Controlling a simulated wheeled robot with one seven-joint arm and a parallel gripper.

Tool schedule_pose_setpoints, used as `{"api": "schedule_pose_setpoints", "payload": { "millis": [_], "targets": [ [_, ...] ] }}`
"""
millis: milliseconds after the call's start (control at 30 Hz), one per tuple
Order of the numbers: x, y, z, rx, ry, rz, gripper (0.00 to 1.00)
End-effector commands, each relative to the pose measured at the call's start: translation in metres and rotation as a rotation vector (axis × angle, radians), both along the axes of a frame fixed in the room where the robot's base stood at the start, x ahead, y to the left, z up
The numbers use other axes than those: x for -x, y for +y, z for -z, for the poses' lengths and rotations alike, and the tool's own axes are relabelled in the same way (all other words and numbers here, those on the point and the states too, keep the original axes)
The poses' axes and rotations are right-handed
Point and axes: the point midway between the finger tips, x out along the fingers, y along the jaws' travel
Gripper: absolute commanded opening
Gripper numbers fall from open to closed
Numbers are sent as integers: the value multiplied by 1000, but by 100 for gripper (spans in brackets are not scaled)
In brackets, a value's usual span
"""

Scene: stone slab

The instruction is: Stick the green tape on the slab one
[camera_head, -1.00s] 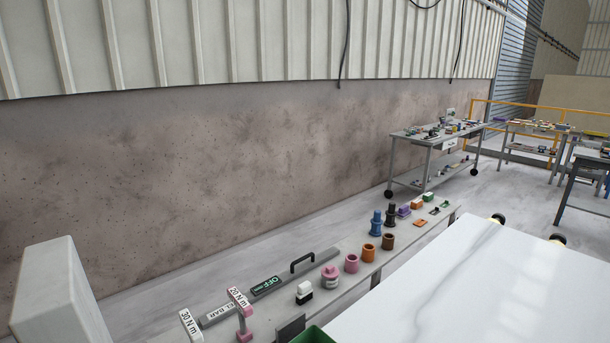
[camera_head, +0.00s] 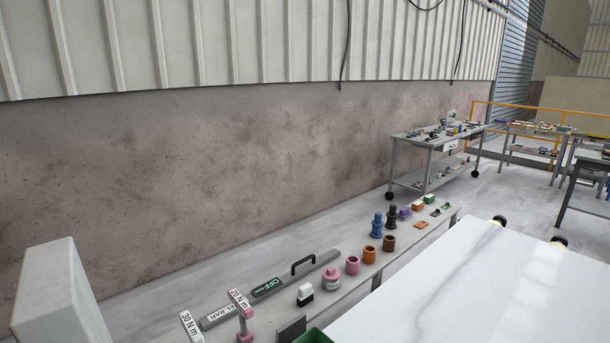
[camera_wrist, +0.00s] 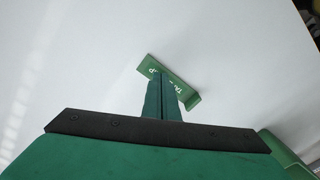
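The white slab (camera_head: 480,285) with faint grey veins fills the lower right of the head view. Its pale surface (camera_wrist: 70,70) also fills most of the wrist view. A green tape piece (camera_wrist: 158,72) with white lettering is at the tips of my gripper (camera_wrist: 163,82) in the wrist view. My gripper's fingers are together and appear shut on the tape. I cannot tell whether the tape touches the slab. My gripper is not in the head view.
A green container (camera_head: 313,336) is by the slab's near left edge; a green edge (camera_wrist: 283,148) shows at lower right in the wrist view. A narrow bench (camera_head: 345,287) left of the slab holds several small parts. A grey cart (camera_head: 430,150) stands farther back.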

Motion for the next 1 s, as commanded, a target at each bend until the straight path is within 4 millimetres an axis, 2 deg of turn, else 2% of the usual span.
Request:
{"api": "schedule_pose_setpoints", "payload": {
  "millis": [1000],
  "targets": [
    [0,0,12,0,0,-2,0]
  ]
}}
